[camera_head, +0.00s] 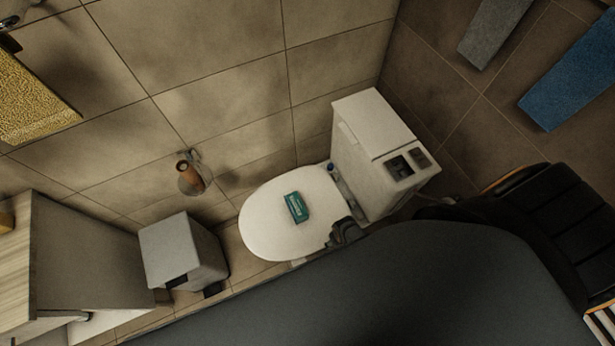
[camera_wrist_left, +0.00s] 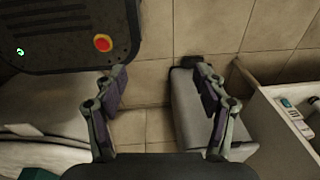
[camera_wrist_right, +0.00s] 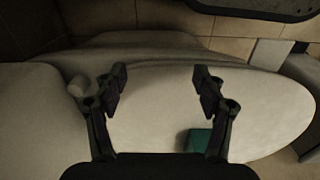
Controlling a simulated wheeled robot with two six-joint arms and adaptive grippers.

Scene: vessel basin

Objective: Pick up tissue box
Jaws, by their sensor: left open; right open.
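The tissue box (camera_head: 297,207) is a small teal box with light lettering. It lies on the closed white toilet lid (camera_head: 262,220) in the head view. In the right wrist view, the box (camera_wrist_right: 194,141) shows at the lower middle, partly hidden by a finger. My right gripper (camera_wrist_right: 160,78) is open and empty over the lid, apart from the box. A dark gripper shows at the lid's right edge in the head view. My left gripper (camera_wrist_left: 160,78) is open and empty, facing the floor and bin. A teal patch (camera_wrist_left: 38,174) shows in that view's lower left corner.
A grey bin (camera_head: 182,245) stands left of the toilet, beside a wooden cabinet (camera_head: 85,255). A white tank unit (camera_head: 370,140) adjoins the toilet's right side. My large dark body part covers the lower head view.

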